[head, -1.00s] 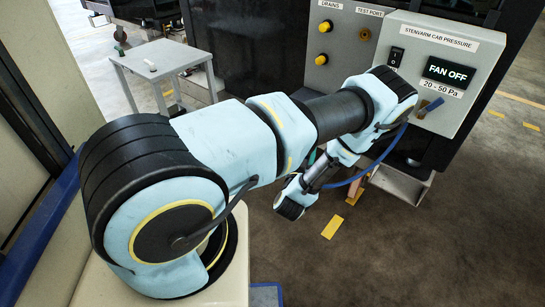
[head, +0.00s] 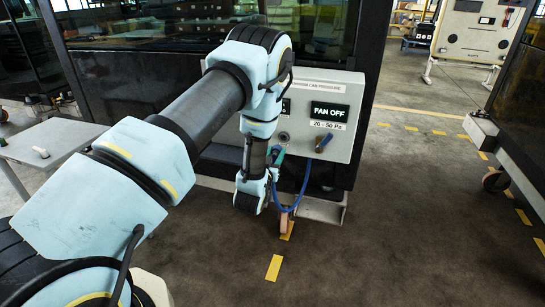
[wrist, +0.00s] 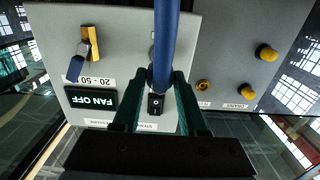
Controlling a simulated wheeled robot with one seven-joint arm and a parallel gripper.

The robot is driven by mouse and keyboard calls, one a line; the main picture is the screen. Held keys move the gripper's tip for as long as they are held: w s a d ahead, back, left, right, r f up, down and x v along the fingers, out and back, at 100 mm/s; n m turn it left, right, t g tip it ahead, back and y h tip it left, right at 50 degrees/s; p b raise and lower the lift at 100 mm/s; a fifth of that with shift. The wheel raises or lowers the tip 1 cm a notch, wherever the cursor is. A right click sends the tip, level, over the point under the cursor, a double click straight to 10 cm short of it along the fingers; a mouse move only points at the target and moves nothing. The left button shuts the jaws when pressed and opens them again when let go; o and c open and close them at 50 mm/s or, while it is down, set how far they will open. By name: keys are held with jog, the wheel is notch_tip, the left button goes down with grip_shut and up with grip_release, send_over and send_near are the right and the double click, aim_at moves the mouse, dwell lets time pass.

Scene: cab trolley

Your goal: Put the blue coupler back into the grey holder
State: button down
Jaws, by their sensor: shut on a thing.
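My gripper (wrist: 160,85) has green fingers shut on the blue coupler (wrist: 162,78), seen in the wrist view in front of the grey panel. A blue hose (wrist: 167,25) runs from it, and the two are hard to tell apart there. In the head view my gripper (head: 277,156) is just below the panel's left part, and the hose (head: 305,186) hangs in a loop beside it. A round grey fitting (head: 284,136), possibly the grey holder, shows on the panel just above the fingers. In the wrist view the hose mostly hides that area.
The grey panel box (head: 345,88) carries a FAN OFF display (head: 328,112) and a blue lever (head: 325,142) right of my gripper. The wrist view also shows a black switch (wrist: 156,103), a brass port (wrist: 203,87) and yellow knobs (wrist: 266,52).

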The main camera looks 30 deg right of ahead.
jog(key=shift+w, duration=0.1)
jog(key=shift+b+x, duration=0.3)
jog(key=shift+x, duration=2.55)
jog(key=shift+r+b, duration=0.1)
jog(key=shift+b, duration=0.75)
jog(key=shift+w+d+b, duration=0.3)
jog(key=shift+b, duration=0.05)
dwell(0.6)
jog(key=shift+c, duration=1.8)
grip_release()
